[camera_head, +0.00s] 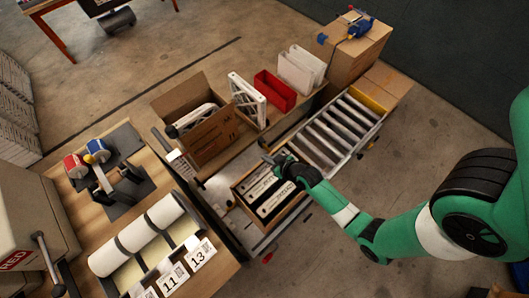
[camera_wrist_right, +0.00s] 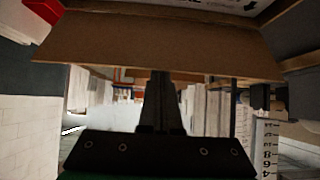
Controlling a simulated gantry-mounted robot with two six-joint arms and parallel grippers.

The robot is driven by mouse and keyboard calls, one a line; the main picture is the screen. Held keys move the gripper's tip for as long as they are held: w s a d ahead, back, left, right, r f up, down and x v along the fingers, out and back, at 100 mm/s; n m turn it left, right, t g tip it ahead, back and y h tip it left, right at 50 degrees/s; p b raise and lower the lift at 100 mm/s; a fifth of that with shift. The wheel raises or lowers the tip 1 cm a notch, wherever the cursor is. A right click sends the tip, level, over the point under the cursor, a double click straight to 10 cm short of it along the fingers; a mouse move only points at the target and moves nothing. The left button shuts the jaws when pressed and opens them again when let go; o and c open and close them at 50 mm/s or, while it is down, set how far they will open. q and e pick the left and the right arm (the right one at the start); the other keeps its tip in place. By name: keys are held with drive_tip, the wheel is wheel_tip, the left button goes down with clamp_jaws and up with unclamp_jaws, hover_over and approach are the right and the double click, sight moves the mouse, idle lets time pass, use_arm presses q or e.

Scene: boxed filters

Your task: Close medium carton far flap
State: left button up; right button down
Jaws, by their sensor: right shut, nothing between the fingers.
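An open brown carton (camera_head: 238,187) sits at the near end of the roller conveyor, with several white filters (camera_head: 268,190) with dark printing inside. I take it to be the medium carton. My right gripper (camera_head: 270,158) is at its far edge, shut and empty. In the right wrist view the shut fingers (camera_wrist_right: 161,88) point at a broad brown cardboard flap (camera_wrist_right: 155,45) that spans the upper picture. Whether they touch it I cannot tell. White printed filter surface shows above the flap. My left gripper is not in view.
A larger open carton (camera_head: 207,137) stands on the bench behind, left of a white framed filter (camera_head: 247,99) and a red bin (camera_head: 275,91). The conveyor rollers (camera_head: 328,135) are clear.

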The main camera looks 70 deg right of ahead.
drive_tip(key=shift+s+a+f, duration=0.25)
drive_tip(key=shift+s, duration=0.3)
drive_tip(key=shift+w, duration=0.15)
